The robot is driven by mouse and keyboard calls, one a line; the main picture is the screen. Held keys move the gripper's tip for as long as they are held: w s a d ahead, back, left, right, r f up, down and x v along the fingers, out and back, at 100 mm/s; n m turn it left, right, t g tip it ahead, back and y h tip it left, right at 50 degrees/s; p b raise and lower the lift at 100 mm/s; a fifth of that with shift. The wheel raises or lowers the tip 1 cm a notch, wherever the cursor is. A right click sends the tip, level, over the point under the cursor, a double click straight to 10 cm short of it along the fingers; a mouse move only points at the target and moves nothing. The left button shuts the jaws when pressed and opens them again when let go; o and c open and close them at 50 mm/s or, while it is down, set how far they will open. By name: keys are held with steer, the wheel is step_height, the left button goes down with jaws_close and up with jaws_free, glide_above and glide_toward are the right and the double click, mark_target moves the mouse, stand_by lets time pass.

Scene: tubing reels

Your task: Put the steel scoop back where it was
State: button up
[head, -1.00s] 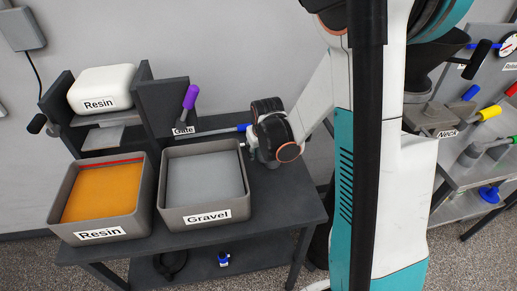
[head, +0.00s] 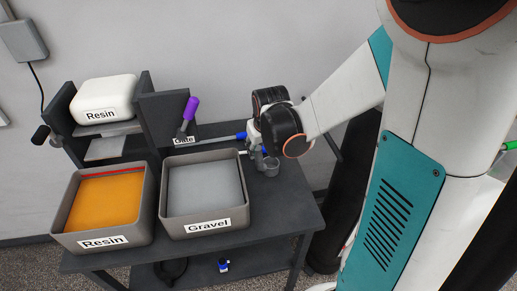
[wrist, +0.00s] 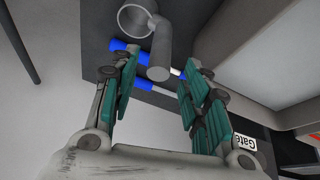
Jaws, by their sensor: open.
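The steel scoop, a small grey cup with a thick round handle, stands on the dark table right of the Gravel bin in the head view (head: 271,168). In the wrist view its round cup (wrist: 135,19) is at the top and its handle (wrist: 161,52) rises toward the camera. My gripper (head: 256,152) is over the table beside the scoop. In the wrist view my gripper (wrist: 160,66) is open, with the handle end showing between its fingertips. I cannot tell whether a finger touches it.
The Gravel bin (head: 209,224) and the Resin bin (head: 101,243) stand at the table's front. Blue-ended rods (wrist: 125,47) lie close to the scoop and fingers. A purple-handled lever (head: 190,106) is behind the Gravel bin. The table's right edge is bare.

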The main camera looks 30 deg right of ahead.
steer(key=shift+v, duration=1.2)
steer(key=shift+s+a+r, duration=0.1)
steer(key=shift+a, duration=0.1)
steer(key=s+a+r+t+b, duration=0.1)
steer(key=s+a+b, duration=0.2)
steer(key=s, duration=0.5)
steer(key=s+a+r+t+y+b, duration=0.1)
steer(key=s+a+r+b, duration=0.1)
steer(key=s+a+b, duration=0.2)
steer(key=s+a, duration=0.2)
steer(key=s, duration=0.2)
steer(key=shift+a+n+b, duration=0.3)
steer(key=shift+s+r, duration=0.1)
